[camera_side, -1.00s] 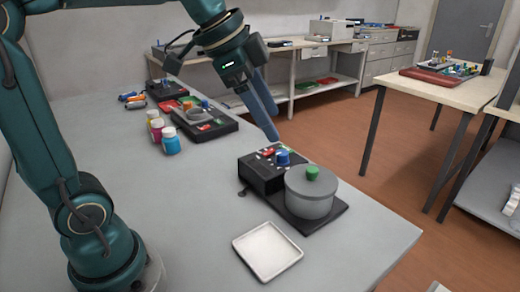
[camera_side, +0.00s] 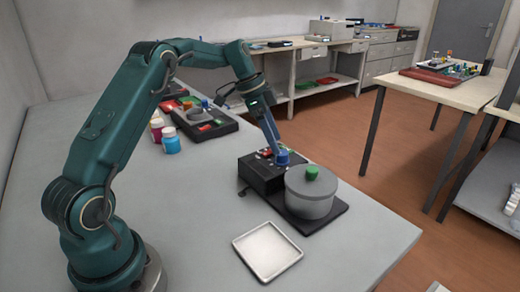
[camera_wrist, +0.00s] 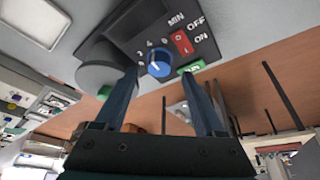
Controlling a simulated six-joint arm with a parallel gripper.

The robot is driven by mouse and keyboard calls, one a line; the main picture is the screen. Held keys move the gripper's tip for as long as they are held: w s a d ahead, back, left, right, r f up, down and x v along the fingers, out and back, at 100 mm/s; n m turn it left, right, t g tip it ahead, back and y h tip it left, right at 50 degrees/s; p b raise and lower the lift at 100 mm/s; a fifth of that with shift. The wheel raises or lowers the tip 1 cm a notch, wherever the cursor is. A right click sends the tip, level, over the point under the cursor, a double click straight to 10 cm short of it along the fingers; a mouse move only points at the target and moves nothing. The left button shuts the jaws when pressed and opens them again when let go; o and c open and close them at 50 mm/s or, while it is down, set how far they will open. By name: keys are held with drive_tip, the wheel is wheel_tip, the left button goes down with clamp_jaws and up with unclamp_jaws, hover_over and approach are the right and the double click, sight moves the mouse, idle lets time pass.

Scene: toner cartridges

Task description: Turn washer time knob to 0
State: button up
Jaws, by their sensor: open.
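The washer (camera_side: 262,174) is a black control box with a round grey drum (camera_side: 308,197) beside it, topped by a green handle (camera_side: 312,173). Its blue time knob (camera_side: 282,158) sits on top of the box. In the wrist view the knob (camera_wrist: 159,63) has a pale pointer mark and white digits and "MIN" around it; I cannot tell which digit it points to. My gripper (camera_side: 276,147) reaches down to the knob. In the wrist view my gripper (camera_wrist: 160,74) is open, its fingertips on either side of the knob; contact is unclear.
Near the knob are a red ON/OFF switch (camera_wrist: 181,41) and a green button (camera_wrist: 191,66). A white tray (camera_side: 267,251) lies in front of the washer. Colored bottles (camera_side: 171,141) and another black device (camera_side: 205,123) stand further back. The table's right front is clear.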

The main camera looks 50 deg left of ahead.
sight(282, 157)
drive_tip(key=shift+x, duration=1.95)
clamp_jaws()
